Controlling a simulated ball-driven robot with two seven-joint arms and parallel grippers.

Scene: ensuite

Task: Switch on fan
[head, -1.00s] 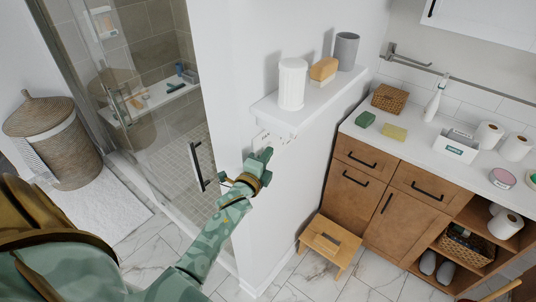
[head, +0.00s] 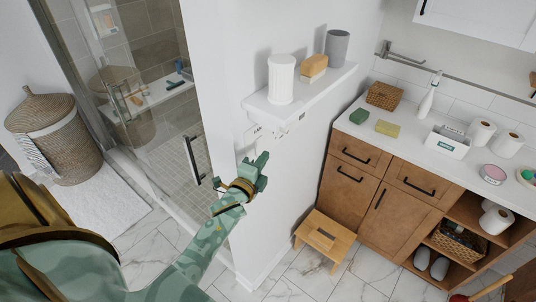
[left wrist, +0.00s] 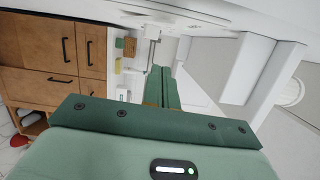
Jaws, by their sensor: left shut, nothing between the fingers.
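White wall switches (head: 279,136) sit on the white wall under the small shelf in the head view. A fan is not clearly visible. My left gripper (head: 264,158) is just below the switches, close to the wall; I cannot tell whether it touches. Its green fingers also show in the left wrist view (left wrist: 162,88), shut together with nothing between them. The switches cannot be made out in the left wrist view. My right gripper is not in view.
A glass shower door with a black handle (head: 194,160) is left. A wooden stool (head: 325,238) and vanity (head: 372,215) stand right.

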